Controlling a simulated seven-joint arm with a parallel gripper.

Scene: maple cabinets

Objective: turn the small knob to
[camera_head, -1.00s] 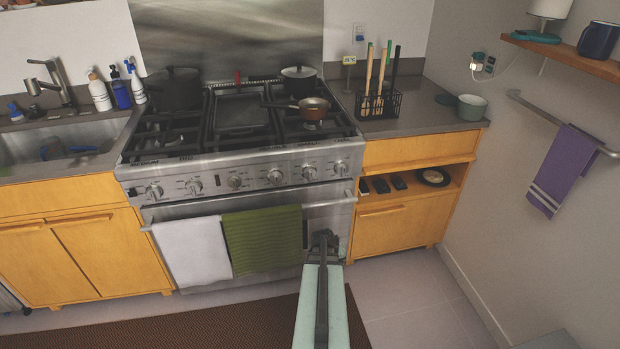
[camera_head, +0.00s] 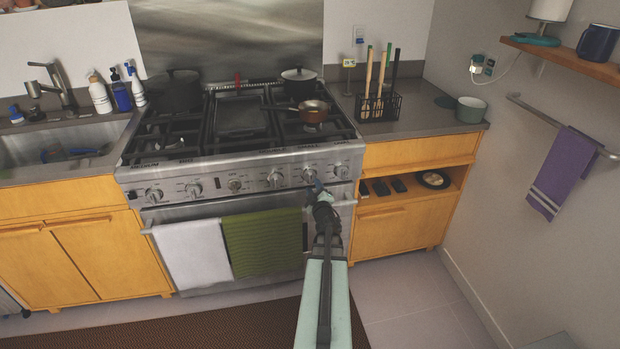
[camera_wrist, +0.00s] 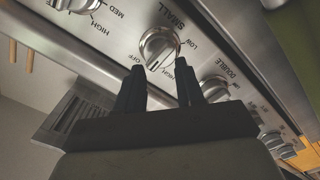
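The small knob (camera_wrist: 158,44) is a round silver knob with a raised ridge, on the stove's steel front panel. In the wrist view the word SMALL is beside it, with LOW, HIGH and OFF around it. Its ridge slants, and I cannot tell its exact setting. In the head view the knob (camera_head: 309,173) is second from the right. My gripper (camera_wrist: 160,67) is open and empty, with its dark fingertips at the knob's near edge, one on each side. I cannot tell whether they touch it. In the head view my gripper (camera_head: 319,188) is just below the knob.
The DOUBLE knob (camera_wrist: 213,88) is close on one side, and another knob (camera_head: 341,170) is on the other. The oven handle (camera_head: 338,203) runs below the panel, with a green towel (camera_head: 262,243) and a white towel (camera_head: 192,252) on it. A copper pan (camera_head: 313,111) is on the stove.

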